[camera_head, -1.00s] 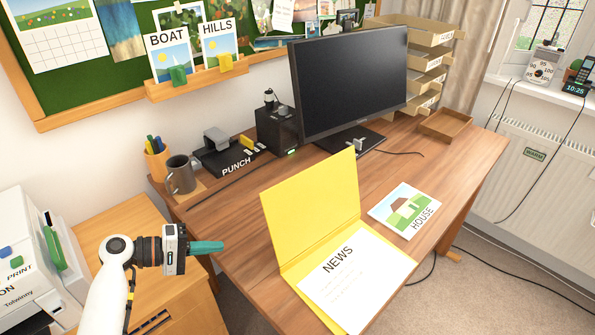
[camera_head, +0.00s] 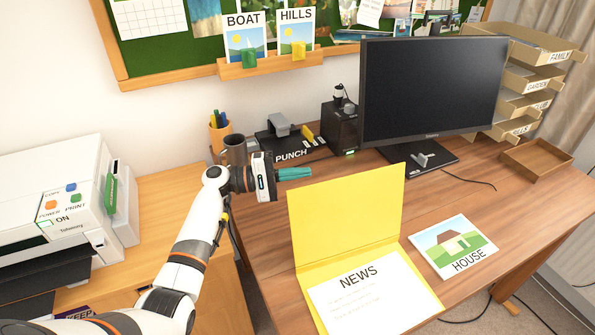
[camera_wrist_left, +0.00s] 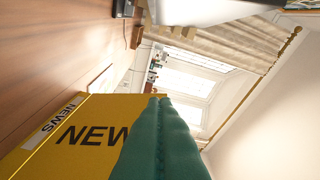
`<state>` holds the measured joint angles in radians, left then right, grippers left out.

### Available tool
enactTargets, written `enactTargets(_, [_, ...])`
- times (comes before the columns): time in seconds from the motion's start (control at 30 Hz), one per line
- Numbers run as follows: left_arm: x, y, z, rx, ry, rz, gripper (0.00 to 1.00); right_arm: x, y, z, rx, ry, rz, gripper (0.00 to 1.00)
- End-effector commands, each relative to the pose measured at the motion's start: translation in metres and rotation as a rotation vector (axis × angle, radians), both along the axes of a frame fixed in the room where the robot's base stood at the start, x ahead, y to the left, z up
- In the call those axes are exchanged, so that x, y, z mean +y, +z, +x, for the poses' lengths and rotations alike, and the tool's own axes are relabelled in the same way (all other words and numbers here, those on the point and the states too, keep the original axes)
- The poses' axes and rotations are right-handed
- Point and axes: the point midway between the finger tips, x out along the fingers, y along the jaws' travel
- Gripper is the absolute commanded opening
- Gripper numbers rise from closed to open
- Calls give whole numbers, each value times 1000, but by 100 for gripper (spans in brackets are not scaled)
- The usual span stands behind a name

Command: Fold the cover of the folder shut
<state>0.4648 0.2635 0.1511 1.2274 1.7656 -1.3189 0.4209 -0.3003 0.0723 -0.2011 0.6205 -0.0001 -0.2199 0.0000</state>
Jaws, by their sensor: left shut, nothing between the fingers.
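The yellow folder (camera_head: 306,287) lies open on the desk, its cover (camera_head: 345,215) standing up steeply at the far side. A white sheet marked NEWS (camera_head: 375,298) lies inside it. My left gripper (camera_head: 308,173), with teal fingers, is shut and empty. It is just above and behind the cover's upper left corner in the head view; I cannot tell whether it touches. In the left wrist view the shut fingers (camera_wrist_left: 160,100) overlap the cover's outer face (camera_wrist_left: 75,150), which has NEWS printed on it. My right gripper is not in view.
The monitor (camera_head: 430,90) stands behind the folder. The hole punch (camera_head: 290,145), mug (camera_head: 234,150) and pen pot (camera_head: 220,132) are at the back left. The HOUSE picture (camera_head: 453,247) lies right of the folder.

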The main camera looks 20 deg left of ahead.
Motion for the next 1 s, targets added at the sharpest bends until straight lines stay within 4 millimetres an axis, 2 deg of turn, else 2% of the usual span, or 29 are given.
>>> enactTargets(0.1, [-26,6,13,-1,-3,-3,0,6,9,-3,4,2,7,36])
enactTargets(0.27, [-55,7,27,-1,-3,-1,0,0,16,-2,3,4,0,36])
enactTargets(0.4, [-67,14,9,0,-1,1,0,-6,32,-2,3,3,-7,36])
enactTargets(0.6, [-77,16,-2,0,0,2,0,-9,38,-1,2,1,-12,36])
enactTargets(1.0, [-78,15,-3,-1,0,3,0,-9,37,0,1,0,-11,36])
